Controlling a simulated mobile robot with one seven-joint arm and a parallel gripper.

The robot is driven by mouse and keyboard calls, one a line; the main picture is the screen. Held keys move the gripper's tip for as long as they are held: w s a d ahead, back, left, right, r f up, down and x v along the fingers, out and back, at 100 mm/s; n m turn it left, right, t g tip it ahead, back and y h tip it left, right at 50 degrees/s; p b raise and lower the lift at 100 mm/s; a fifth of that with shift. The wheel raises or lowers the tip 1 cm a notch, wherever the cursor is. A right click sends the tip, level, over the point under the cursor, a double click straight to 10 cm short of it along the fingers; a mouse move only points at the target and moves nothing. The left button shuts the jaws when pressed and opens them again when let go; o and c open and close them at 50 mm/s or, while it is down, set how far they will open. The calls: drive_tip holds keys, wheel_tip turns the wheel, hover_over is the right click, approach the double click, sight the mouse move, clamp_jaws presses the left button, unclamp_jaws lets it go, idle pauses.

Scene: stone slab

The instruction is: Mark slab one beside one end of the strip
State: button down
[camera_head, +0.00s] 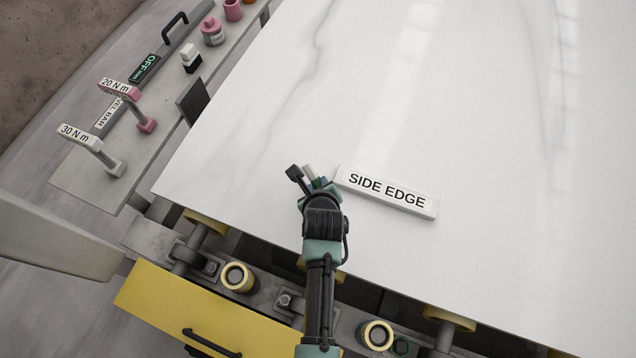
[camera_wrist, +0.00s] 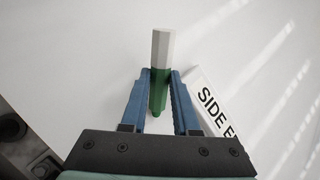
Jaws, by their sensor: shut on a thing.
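The white, grey-veined slab (camera_head: 450,100) fills the middle and right of the head view. A white strip labelled "SIDE EDGE" (camera_head: 405,203) lies on it near its front edge; the strip also shows at the right in the wrist view (camera_wrist: 203,86). My gripper (camera_head: 317,183) is just off the strip's left end. In the wrist view its blue fingers (camera_wrist: 160,85) are shut on a marker (camera_wrist: 163,47), pale grey at one end and green at the other. I cannot tell whether the marker touches the slab. I see no mark on the slab near the strip.
A grey side shelf (camera_head: 75,172) at the left holds tools tagged "20 N m" (camera_head: 120,90) and "30 N m" (camera_head: 82,136), a bar with an "OFF" display (camera_head: 145,68), and pink pots (camera_head: 212,30). A yellow drawer front (camera_head: 180,310) and rollers lie below the slab's front edge.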

sight(308, 176)
drive_tip(key=shift+w+a+b, duration=0.3)
drive_tip(key=shift+w+a, duration=0.9)
drive_tip(key=shift+w, duration=0.1)
idle(3.4)
wheel_tip(308, 176, up, 7)
drive_tip(key=p, duration=0.6)
drive_tip(key=shift+p, duration=0.3)
idle(0.3)
drive_tip(key=shift+s+d, duration=0.1)
drive_tip(key=shift+s, duration=0.05)
drive_tip(key=s+d+r, duration=0.2)
drive_tip(key=s+r, duration=0.1)
drive_tip(key=s, duration=0.3)
drive_tip(key=s+d+r+m+h, duration=0.1)
drive_tip(key=s+d+r, duration=0.1)
drive_tip(key=s+r, duration=0.2)
drive_tip(key=shift+s+d+b, duration=0.25)
drive_tip(key=shift+s+b, duration=0.2)
drive_tip(key=shift+s, duration=1.25)
